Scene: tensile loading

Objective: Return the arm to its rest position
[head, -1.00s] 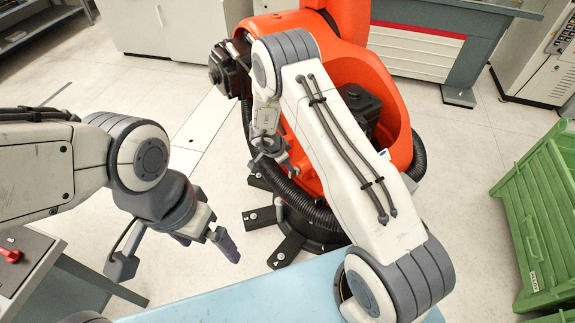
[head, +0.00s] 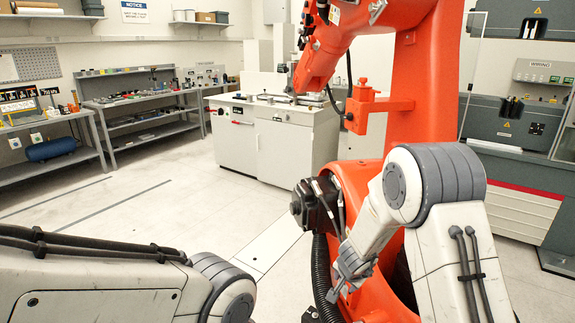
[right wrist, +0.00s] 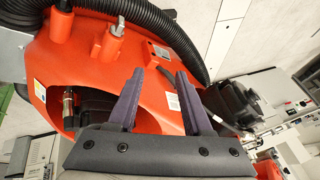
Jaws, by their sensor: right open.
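My right arm (head: 440,200) comes in from the lower right in the head view, bent at the elbow. Its gripper (head: 345,283) hangs small in front of the orange robot's base. In the right wrist view my right gripper (right wrist: 157,90) has its two dark fingers apart with nothing between them. Orange casing lies behind the fingers. My left arm (head: 110,285) shows at the lower left of the head view. Its gripper is outside the picture.
A large orange industrial robot (head: 425,75) stands close behind my right arm. A white cabinet (head: 285,140) stands beyond it. Workbenches (head: 150,112) line the back left, and a grey machine (head: 520,130) is at the right. The floor (head: 150,195) at left centre is clear.

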